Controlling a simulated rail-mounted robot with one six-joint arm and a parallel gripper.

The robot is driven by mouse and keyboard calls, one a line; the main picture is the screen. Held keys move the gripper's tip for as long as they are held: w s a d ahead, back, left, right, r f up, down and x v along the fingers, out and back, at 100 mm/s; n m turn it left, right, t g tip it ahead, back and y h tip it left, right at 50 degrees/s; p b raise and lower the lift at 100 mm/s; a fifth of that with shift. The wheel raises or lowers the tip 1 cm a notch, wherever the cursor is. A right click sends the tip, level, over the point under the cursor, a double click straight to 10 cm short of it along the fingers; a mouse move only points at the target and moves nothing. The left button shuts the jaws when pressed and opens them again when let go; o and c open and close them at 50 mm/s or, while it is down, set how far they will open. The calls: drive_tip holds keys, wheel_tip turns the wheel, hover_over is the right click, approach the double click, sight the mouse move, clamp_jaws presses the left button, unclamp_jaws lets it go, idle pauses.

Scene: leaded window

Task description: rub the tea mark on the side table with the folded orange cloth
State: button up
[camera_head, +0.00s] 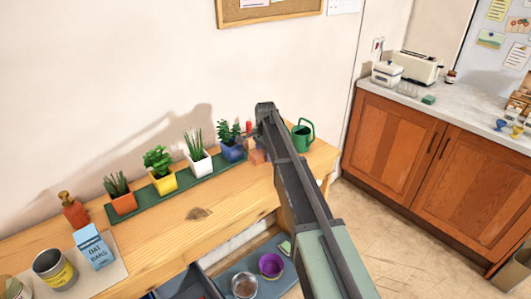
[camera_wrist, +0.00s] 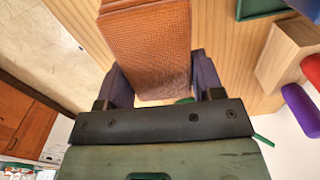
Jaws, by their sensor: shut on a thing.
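The folded orange cloth (camera_wrist: 152,45) is a thick, textured orange-brown pad between the two purple fingers of my gripper (camera_wrist: 162,82) in the wrist view. My gripper is shut on it. In the head view, a small part of the cloth (camera_head: 258,157) shows beside my arm, at the right part of the wooden side table (camera_head: 150,252). I cannot tell whether the cloth touches the tabletop. A brown patch, which looks like the tea mark (camera_head: 198,213), lies on the bare wood left of my gripper, in front of the plants. My arm hides part of the table's right end.
A green mat (camera_head: 147,214) with several potted plants runs along the wall. A green watering can (camera_head: 302,135) stands behind my arm. A wooden block with red and purple items (camera_wrist: 290,52) is close to the cloth.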

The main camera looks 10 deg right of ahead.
wheel_tip(320, 180, up, 3)
drive_tip(key=p, duration=0.3)
drive_tip(key=shift+r, duration=0.1)
